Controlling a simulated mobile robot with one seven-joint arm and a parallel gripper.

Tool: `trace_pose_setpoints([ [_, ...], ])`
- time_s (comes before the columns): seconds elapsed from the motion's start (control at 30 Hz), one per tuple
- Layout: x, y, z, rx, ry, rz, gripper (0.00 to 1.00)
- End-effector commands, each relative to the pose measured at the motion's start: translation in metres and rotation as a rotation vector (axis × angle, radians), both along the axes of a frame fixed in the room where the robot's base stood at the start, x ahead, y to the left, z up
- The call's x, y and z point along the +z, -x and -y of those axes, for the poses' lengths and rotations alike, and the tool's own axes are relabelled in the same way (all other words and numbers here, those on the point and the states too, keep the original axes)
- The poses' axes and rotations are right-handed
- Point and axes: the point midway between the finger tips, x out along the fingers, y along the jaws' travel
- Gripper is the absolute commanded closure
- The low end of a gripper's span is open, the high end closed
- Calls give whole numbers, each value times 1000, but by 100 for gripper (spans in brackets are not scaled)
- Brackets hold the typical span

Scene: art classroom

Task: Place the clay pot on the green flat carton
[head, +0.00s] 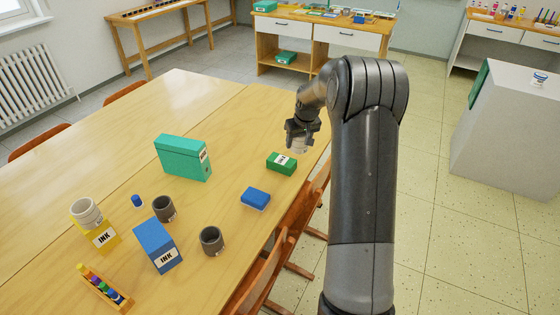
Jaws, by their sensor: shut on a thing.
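The green flat carton (281,163) lies on the wooden table near its right edge, with a white label on top. My gripper (299,136) is above and slightly right of it, near the table edge. It is shut on a small pale thing (299,146), which looks like the clay pot; the fingers hide its upper part. The held thing appears apart from the carton, though its exact height is hard to tell.
A taller teal carton (182,157) stands left of the green one. A blue block (255,198), two dark pots (164,209) (211,241), a blue ink carton (157,245) and a pale pot (86,213) on a yellow carton (104,237) stand nearer. Chairs (290,225) line the right edge.

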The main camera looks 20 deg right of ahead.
Motion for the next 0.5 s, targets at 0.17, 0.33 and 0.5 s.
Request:
trace_pose_setpoints([
  [0.17, 8, 0, 41, -65, -1, 1, 68],
  [0.33, 0, -9, 38, -76, -1, -1, 68],
  [0.5, -23, -34, 8, -73, 0, -1, 68],
])
